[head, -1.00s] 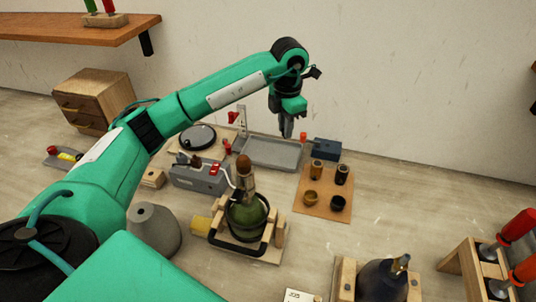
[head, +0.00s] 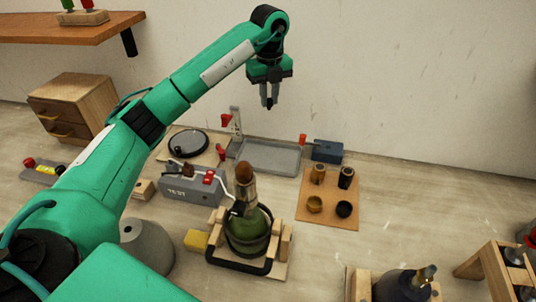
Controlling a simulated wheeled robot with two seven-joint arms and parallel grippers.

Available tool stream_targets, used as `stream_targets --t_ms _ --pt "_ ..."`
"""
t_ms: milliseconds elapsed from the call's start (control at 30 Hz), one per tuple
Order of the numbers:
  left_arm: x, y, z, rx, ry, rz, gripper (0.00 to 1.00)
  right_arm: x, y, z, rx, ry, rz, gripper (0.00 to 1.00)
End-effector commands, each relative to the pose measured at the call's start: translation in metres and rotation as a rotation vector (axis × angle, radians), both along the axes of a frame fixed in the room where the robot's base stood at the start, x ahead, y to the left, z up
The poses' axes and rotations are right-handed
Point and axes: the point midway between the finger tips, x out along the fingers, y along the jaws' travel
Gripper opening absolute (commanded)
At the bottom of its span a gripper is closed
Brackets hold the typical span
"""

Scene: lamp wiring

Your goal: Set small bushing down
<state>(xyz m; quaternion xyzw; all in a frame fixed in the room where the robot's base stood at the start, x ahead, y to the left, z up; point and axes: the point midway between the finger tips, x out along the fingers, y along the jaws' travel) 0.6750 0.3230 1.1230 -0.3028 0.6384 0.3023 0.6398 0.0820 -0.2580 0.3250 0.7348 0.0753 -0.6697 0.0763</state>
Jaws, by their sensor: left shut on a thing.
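My left gripper (head: 268,101) hangs fingers-down in the air above the grey tray, in front of the wall. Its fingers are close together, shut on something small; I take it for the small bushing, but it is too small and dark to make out. A tan mat (head: 314,222) lies on the bench to the lower right of the gripper. On it stand a tall brass bushing (head: 318,175), a tall black bushing (head: 346,179), a low brass cup-like piece (head: 314,205) and a low black one (head: 344,210). My right gripper is out of view.
A grey tray (head: 268,158) lies empty below the gripper, with a blue box (head: 327,151) beside it. A green bottle (head: 248,232) sits in a wooden cradle in front. A grey box (head: 192,188) and a round black disc (head: 188,142) are to the left.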

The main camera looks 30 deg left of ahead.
Motion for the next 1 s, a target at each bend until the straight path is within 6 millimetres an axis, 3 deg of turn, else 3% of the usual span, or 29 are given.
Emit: stream_targets --t_ms 233,600,867,1000 --pt "-0.001 -0.001 -0.051 -0.002 0.007 -0.002 0.0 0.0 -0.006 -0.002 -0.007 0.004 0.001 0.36" --pt "-0.001 0.0 -0.133 0.0 0.004 -0.002 0.0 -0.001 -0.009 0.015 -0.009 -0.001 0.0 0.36" --pt "-0.001 0.0 -0.154 0.0 0.004 -0.003 0.0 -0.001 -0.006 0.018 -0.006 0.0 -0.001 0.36" --pt "-0.001 -0.001 -0.175 -0.001 0.006 -0.003 0.0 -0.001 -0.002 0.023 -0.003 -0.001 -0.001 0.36"
